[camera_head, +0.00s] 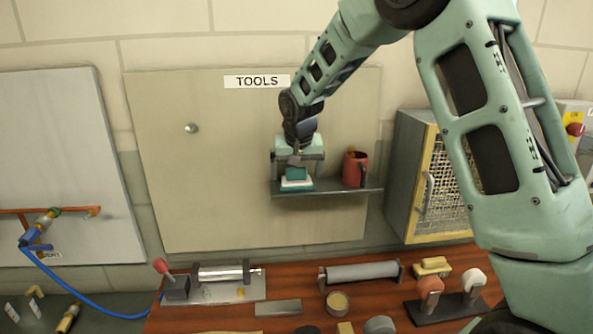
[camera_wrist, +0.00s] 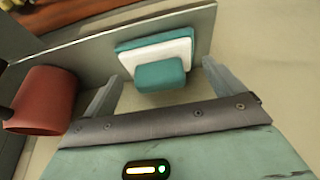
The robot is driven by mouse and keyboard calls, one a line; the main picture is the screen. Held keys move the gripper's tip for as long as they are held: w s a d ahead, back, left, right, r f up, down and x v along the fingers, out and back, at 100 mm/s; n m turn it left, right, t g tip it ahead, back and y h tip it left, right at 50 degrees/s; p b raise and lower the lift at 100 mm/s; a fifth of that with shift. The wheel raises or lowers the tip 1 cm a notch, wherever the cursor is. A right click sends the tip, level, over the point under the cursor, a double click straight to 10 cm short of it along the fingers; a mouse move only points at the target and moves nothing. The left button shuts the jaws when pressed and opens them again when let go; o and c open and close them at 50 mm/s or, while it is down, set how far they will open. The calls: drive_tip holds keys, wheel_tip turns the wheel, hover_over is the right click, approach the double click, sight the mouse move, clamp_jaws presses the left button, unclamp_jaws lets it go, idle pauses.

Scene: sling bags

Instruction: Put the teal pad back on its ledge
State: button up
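The teal pad (camera_head: 297,174) has a teal block on top, a white layer and a teal base. It appears to rest on the left part of the grey ledge (camera_head: 340,190) on the tool board. My gripper (camera_head: 298,168) is above it, pointing down. In the wrist view, the pad's top block (camera_wrist: 160,74) lies between the two spread fingers, with a gap on each side. The fingers are open and hold nothing. The ledge (camera_wrist: 90,62) shows behind the pad. The pad's underside is hidden.
A red mug (camera_head: 355,169) stands on the ledge right of the pad; it is also close to one finger in the wrist view (camera_wrist: 43,100). A mesh-fronted cabinet (camera_head: 440,185) is further right. Brushes and other tools lie on the wooden bench (camera_head: 290,288) below.

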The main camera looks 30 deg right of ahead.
drive_tip(key=shift+r, duration=0.3)
drive_tip(key=b+v, duration=0.3)
drive_tip(key=v, duration=0.9)
drive_tip(key=s+a+f+n+g+y, duration=0.1)
drive_tip(key=s+a+f+n, duration=0.25)
drive_tip(key=s+a, duration=0.4)
drive_tip(key=s+a+f+n+g+y, duration=0.1)
drive_tip(key=s+a+f+n, duration=0.1)
drive_tip(key=s+a+f, duration=0.5)
drive_tip(key=s+a+f+n, duration=0.2)
drive_tip(key=s, duration=0.5)
drive_tip(key=s+a+f+n+g, duration=0.1)
drive_tip(key=s+a+f+n, duration=0.1)
drive_tip(key=s, duration=0.5)
drive_tip(key=s+a+f+n+g, duration=0.1)
drive_tip(key=s+a+f+n, duration=0.1)
drive_tip(key=s, duration=0.5)
drive_tip(key=shift+f+n, duration=0.2)
drive_tip(key=shift+n, duration=0.25)
